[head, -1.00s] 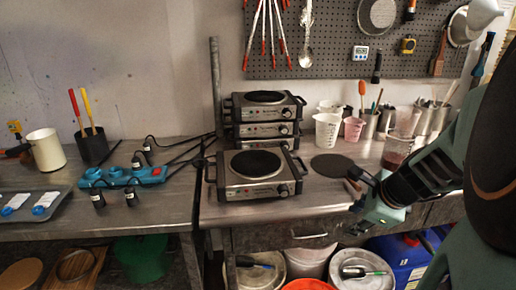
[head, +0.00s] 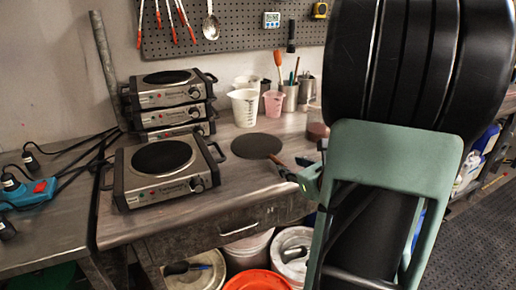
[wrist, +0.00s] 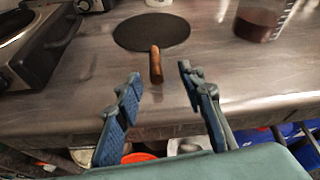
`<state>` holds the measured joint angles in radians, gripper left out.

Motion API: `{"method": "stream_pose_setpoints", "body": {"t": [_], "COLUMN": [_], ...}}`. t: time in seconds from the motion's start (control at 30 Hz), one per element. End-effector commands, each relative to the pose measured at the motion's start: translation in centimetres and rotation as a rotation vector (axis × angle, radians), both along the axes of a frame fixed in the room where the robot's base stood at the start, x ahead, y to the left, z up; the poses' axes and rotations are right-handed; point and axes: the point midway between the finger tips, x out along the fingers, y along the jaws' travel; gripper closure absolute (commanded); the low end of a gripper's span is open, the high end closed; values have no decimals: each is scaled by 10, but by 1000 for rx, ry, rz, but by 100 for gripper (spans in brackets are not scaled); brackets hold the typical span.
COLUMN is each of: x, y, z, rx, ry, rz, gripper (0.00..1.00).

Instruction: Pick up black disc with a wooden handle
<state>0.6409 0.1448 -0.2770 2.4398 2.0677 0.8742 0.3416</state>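The black disc (head: 256,146) lies flat on the metal bench, right of the front hot plate. Its wooden handle (head: 281,166) points toward the bench's front edge. The disc also shows in the wrist view (wrist: 151,32), with the handle (wrist: 156,66) pointing toward my gripper. My gripper (wrist: 156,84) is open and empty. In the wrist view its two blue-padded fingers stand on either side of the handle's line, with the handle's end just ahead between the tips. I cannot tell its height over the bench. In the head view my arm hides most of the gripper.
A single hot plate (head: 163,169) stands left of the disc, with stacked hot plates (head: 168,96) behind. A white measuring cup (head: 244,106) and pink cup (head: 273,103) stand behind the disc. A jug of dark liquid (wrist: 262,20) is to its right. Buckets stand below.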

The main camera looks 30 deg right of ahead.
Motion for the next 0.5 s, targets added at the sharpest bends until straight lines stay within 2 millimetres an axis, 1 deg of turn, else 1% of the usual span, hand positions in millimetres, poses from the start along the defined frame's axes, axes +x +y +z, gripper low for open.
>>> {"method": "stream_pose_setpoints", "body": {"t": [0.03,0.1,0.2,0.37,0.47,0.5], "x": [8,20,32,43,54,61], "y": [0,0,-2,-3,-1,0], "z": [-6,-10,-14,-17,-20,-21], "rx": [1,1,1,0,0,0], "ry": [3,2,2,2,2,1], "rz": [4,5,4,3,5,6], "gripper": [64,64,64,64,64,64]}}
